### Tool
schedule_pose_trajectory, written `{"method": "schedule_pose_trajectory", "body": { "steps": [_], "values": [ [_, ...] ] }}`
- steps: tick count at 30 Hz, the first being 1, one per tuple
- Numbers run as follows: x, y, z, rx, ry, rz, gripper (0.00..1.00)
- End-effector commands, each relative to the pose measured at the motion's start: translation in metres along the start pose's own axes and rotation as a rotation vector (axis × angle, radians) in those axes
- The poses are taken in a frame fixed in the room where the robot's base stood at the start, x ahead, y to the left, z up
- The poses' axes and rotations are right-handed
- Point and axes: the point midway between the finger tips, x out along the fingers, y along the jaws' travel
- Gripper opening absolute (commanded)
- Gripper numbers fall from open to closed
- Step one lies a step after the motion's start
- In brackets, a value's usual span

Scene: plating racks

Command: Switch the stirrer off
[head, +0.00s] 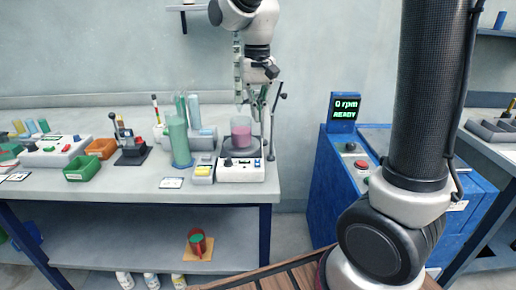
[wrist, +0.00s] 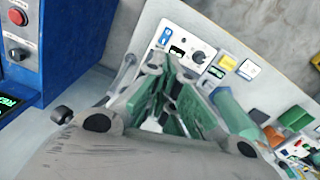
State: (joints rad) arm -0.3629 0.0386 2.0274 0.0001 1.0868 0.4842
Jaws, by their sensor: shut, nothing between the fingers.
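The stirrer (head: 228,173) is a low white box with a dark round top, standing near the bench's right end. A beaker of pink liquid (head: 241,140) stands on it. In the wrist view, the stirrer's front panel (wrist: 187,46) shows a small display and a round knob (wrist: 198,57). The display is too small to read. My gripper (head: 262,108) hangs above the stirrer's right side, pointing down, shut and empty. Its fingers also show in the wrist view (wrist: 172,72), just short of the panel in the picture. The beaker cannot be made out there.
Left of the stirrer stand a yellow-fronted small device (head: 203,171) and a tall green cylinder (head: 179,141). A thin stand rises at the stirrer's right. A blue cabinet (head: 325,180) with a "0 rpm READY" screen (head: 345,108) stands right of the bench, across a gap.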

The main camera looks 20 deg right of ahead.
Motion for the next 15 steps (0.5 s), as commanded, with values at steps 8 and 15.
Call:
{"method": "schedule_pose_trajectory", "body": {
  "steps": [8,15],
  "values": [
    [-0.0140,-0.0006,-0.0042,0.193,0.009,-0.005,0.00],
    [-0.0141,-0.0003,-0.0040,0.194,0.009,-0.006,0.00]
  ]
}}
